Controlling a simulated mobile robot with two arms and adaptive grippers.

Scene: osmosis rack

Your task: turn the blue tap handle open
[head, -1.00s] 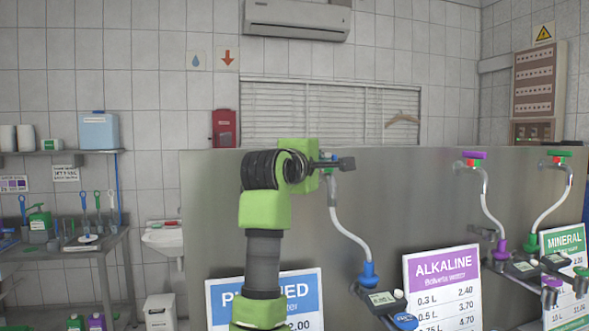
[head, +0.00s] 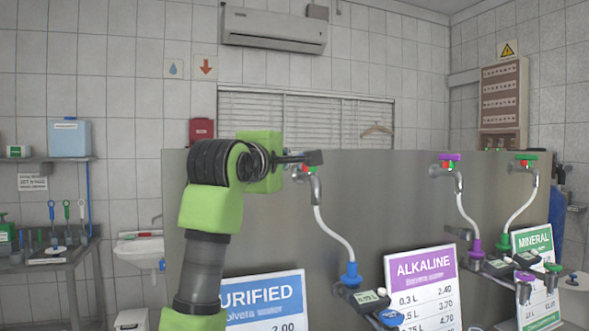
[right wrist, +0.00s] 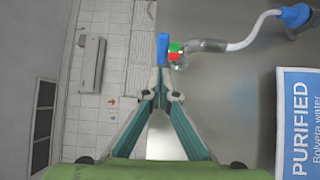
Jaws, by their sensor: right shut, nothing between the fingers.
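The tap's blue handle (right wrist: 162,48) shows in the right wrist view as an upright bar, with green and red parts (right wrist: 175,51) beside it. It stands just beyond the closed fingertips of my right gripper (right wrist: 160,93), which are empty; contact is not clear. In the head view my right gripper (head: 312,158) is at the metal tap (head: 314,187) above the purified-water sign and hides most of the handle. A white hose (head: 333,235) runs from this tap to a blue fitting (head: 351,275). My left gripper is out of view.
A steel panel (head: 400,205) stands behind the taps. To the right are a purple-handled tap (head: 447,158) and a green-handled tap (head: 525,158) with hoses. Purified (head: 262,305) and alkaline (head: 424,290) signs stand below. A sink (head: 140,246) is at the left.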

